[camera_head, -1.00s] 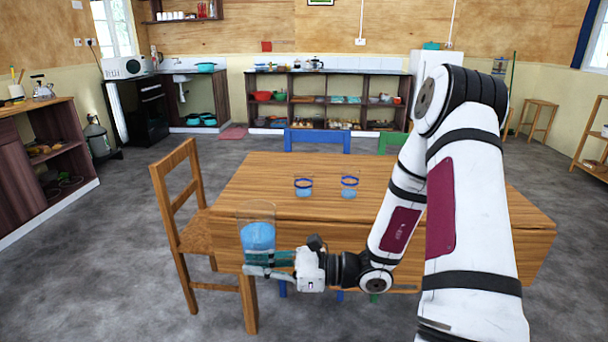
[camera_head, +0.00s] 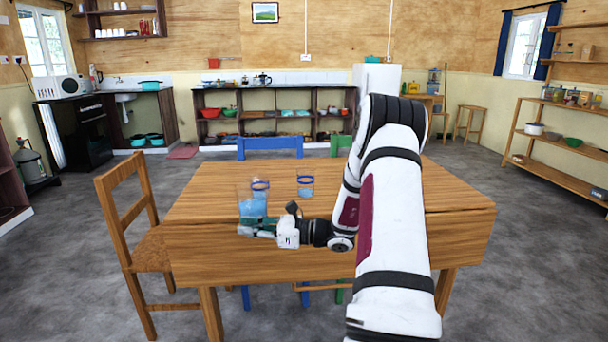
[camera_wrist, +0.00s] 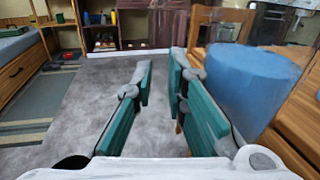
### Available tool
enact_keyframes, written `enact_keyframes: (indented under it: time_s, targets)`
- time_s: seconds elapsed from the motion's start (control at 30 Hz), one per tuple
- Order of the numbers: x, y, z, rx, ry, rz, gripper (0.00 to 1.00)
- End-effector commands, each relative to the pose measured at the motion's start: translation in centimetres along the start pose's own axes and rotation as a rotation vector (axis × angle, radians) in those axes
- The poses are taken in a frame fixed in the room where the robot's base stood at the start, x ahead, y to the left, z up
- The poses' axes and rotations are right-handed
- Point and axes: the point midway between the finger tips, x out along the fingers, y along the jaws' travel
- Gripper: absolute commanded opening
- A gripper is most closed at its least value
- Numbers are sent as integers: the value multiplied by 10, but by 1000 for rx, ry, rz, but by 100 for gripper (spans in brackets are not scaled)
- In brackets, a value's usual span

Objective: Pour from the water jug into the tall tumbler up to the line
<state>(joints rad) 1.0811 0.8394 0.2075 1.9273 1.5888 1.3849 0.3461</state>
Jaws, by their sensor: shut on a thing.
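The clear water jug (camera_head: 252,206) holds blue water and is in my gripper (camera_head: 258,230), over the table's near left part. In the wrist view the blue water (camera_wrist: 252,85) is large, right of the fingers (camera_wrist: 165,100). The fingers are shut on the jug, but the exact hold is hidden. One tumbler with a dark blue ring (camera_head: 260,184) is partly hidden behind the jug. A second such tumbler (camera_head: 305,186) stands to its right, with light blue in its lower part. I cannot tell which is taller, nor whether water is flowing.
The wooden table (camera_head: 400,205) is bare around the tumblers. A wooden chair (camera_head: 135,215) stands at its left, and a blue chair (camera_head: 270,146) is behind it. Shelves with bowls (camera_head: 270,112) line the back wall, and another shelf (camera_head: 560,150) stands at the right.

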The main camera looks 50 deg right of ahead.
Motion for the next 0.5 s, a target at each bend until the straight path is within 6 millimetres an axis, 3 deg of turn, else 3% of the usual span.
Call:
enact_keyframes:
  time_s: [0.03,0.2,0.5]
  targets:
    - [-8,-16,-3,-6,-2,-25,0]
    - [-36,-58,-4,-7,-3,-96,0]
    - [-76,-108,-2,-7,-6,-184,0]
